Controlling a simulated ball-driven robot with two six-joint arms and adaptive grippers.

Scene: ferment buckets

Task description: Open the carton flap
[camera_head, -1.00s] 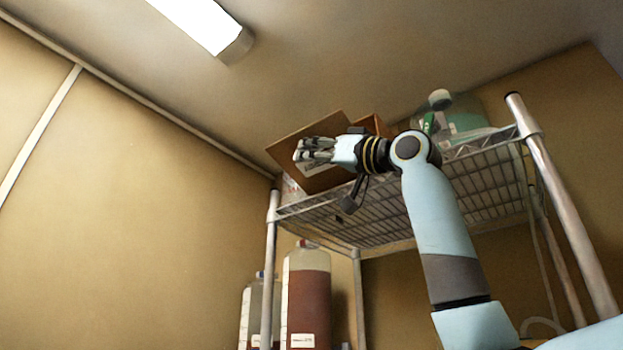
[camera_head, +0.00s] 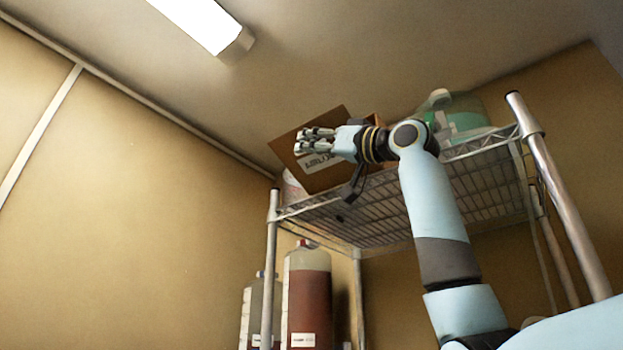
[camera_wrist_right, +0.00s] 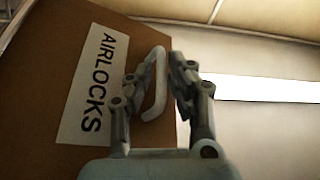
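The carton (camera_head: 373,121) is a brown cardboard box on the top wire shelf. Its flap (camera_head: 341,120) faces me in the head view. In the right wrist view the flap (camera_wrist_right: 50,145) carries a white label reading AIRLOCKS (camera_wrist_right: 95,82) and a pale curved handle or tab (camera_wrist_right: 155,88) near its edge. My right gripper (camera_head: 312,140) is in front of the flap. In the wrist view the right gripper (camera_wrist_right: 160,80) has its fingers apart, with the tab and the flap's edge showing between them. I cannot tell whether they touch. My left gripper is not in view.
The wire shelf (camera_head: 385,212) has metal posts, one near at right (camera_head: 560,190). A green-tinted clear vessel (camera_head: 466,122) stands right of the carton. Tall containers (camera_head: 308,300) stand lower down. A ceiling lamp (camera_head: 195,22) is overhead. Space left of the shelf is clear.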

